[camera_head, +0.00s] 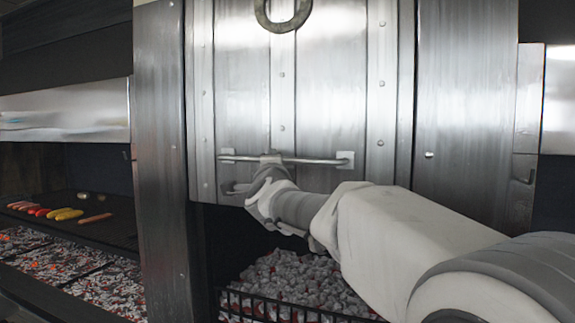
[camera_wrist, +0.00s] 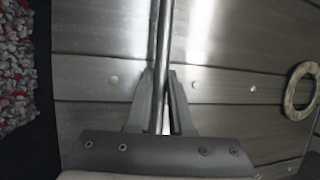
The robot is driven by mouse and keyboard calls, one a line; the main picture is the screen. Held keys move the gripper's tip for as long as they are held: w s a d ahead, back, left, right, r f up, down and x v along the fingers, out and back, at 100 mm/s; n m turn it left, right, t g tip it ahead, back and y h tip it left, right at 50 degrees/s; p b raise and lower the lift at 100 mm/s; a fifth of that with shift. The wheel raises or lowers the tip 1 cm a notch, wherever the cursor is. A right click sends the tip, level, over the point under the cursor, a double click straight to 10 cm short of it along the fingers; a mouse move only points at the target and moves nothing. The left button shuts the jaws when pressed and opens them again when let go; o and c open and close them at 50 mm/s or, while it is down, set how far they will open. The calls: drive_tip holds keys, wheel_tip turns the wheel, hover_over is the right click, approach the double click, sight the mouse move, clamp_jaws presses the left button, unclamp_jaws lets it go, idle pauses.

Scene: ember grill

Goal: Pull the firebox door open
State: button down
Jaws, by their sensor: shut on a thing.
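The firebox door (camera_head: 325,98) is a riveted, brushed steel panel with a horizontal bar handle (camera_head: 312,160) near its lower edge. In the wrist view the door's planks (camera_wrist: 90,75) fill most of the picture, and the handle bar (camera_wrist: 163,50) runs down between my fingers. My gripper (camera_head: 270,160) is shut on the handle bar, toward its left half. The two fingers also show in the wrist view (camera_wrist: 162,95), one on each side of the bar. The arm hides part of the door's lower edge.
Grey and red coals (camera_head: 300,280) lie below the door behind a black grate (camera_head: 270,305). A metal ring (camera_head: 283,15) is on the door's upper part. At left, several sausages and peppers (camera_head: 65,213) lie on a dark shelf above more coals (camera_head: 75,275).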

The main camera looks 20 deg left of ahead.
drive_tip(key=shift+d+r, duration=0.1)
drive_tip(key=shift+r, duration=0.45)
drive_tip(key=c, duration=0.8)
unclamp_jaws()
drive_tip(key=shift+c, duration=0.2)
drive_tip(key=shift+o, duration=0.2)
drive_tip(key=shift+f, duration=0.2)
drive_tip(key=shift+s+f, duration=0.1)
drive_tip(key=b+v, duration=0.3)
drive_tip(key=v, duration=1.4)
drive_tip(key=shift+b, duration=0.4)
drive_tip(key=shift+s+f, duration=0.1)
